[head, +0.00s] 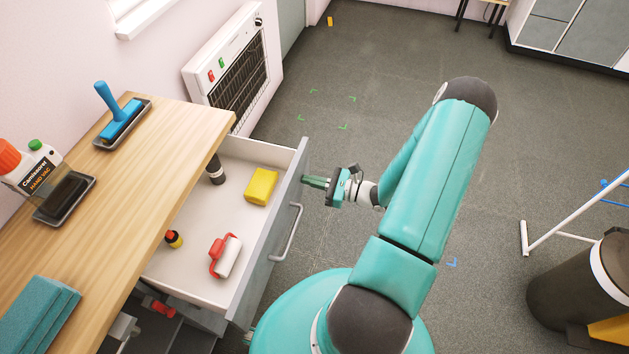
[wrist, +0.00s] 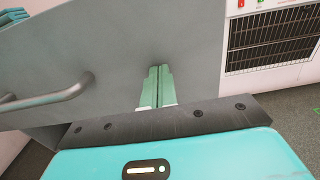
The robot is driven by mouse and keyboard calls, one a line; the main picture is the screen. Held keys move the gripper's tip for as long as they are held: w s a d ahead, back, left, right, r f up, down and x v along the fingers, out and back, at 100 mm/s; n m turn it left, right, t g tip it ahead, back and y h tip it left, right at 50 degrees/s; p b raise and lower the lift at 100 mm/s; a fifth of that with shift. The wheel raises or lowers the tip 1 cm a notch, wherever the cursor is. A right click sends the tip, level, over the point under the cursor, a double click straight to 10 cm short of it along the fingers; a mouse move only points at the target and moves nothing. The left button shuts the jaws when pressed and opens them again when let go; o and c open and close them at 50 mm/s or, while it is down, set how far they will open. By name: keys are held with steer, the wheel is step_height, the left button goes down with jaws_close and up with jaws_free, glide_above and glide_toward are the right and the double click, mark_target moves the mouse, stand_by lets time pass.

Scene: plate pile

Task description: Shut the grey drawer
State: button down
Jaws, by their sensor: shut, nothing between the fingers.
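The grey drawer (head: 280,226) stands pulled out from under the wooden worktop in the head view. Its grey front fills much of the wrist view (wrist: 120,55). A bar handle (head: 288,232) sits on that front; it also shows at the left in the wrist view (wrist: 50,98). My gripper (head: 306,181) is shut and empty. Its green fingertips point at the drawer front, beyond the far end of the handle. They show close together in the wrist view (wrist: 156,88). They look at or very near the front; I cannot tell if they touch.
A heater (head: 235,70) stands on the wall behind. A dark bin (head: 570,290) is at the right.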

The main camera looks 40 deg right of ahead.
steer(key=shift+w, duration=0.1)
steer(key=x, duration=2.3)
steer(key=shift+w+a, duration=0.2)
steer(key=shift+w+a+r, duration=0.15)
steer(key=shift+w+a, duration=0.05)
steer(key=shift+w, duration=0.1)
